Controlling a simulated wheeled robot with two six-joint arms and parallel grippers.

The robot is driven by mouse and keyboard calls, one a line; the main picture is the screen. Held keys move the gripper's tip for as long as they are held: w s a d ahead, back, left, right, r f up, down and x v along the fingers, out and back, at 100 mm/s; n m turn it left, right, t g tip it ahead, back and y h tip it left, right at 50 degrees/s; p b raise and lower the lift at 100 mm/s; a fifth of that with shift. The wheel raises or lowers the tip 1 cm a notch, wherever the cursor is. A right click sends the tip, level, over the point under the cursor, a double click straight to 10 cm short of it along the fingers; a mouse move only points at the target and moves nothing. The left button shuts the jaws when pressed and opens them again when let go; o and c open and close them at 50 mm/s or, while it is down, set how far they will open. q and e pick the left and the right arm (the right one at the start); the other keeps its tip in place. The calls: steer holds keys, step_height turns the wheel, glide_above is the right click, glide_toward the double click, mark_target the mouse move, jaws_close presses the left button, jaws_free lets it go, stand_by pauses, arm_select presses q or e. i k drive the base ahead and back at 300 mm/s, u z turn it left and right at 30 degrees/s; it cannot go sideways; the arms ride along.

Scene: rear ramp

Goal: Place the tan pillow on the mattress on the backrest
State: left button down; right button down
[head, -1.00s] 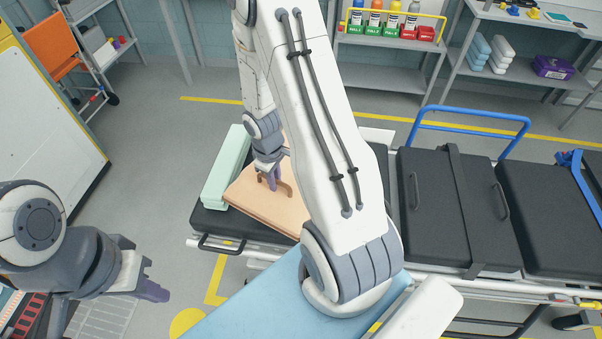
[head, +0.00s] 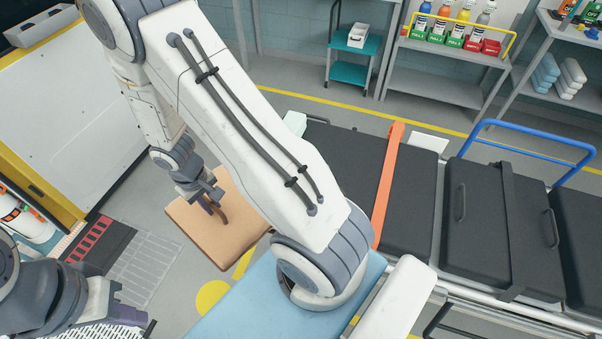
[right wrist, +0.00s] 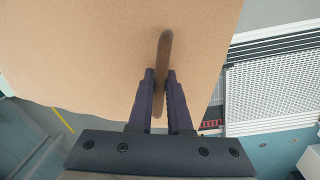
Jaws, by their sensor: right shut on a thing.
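The tan pillow (head: 215,228) hangs over the floor, left of the stretcher, in the head view. My right gripper (head: 208,203) is shut on its brown strap handle (right wrist: 164,55), which stands between the fingers in the right wrist view. The black mattress (head: 345,160) lies on the stretcher at the centre right, with an orange strap (head: 390,180) across it. My right arm hides part of its left end, and I cannot make out the backrest clearly. A mint-green block (head: 295,123) shows at that end. My left gripper (head: 135,300) is at the lower left, away from the pillow; its jaw opening is unclear.
A black case (head: 482,220) and a blue rail (head: 530,140) are on the stretcher's right part. Shelves with bottles (head: 455,40) and a teal cart (head: 355,65) stand behind. A white-and-yellow cabinet (head: 70,110) is at the left.

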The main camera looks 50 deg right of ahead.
mark_target(332, 167)
steer(key=u, duration=0.95)
steer(key=i, duration=0.85)
steer(key=z, duration=2.75)
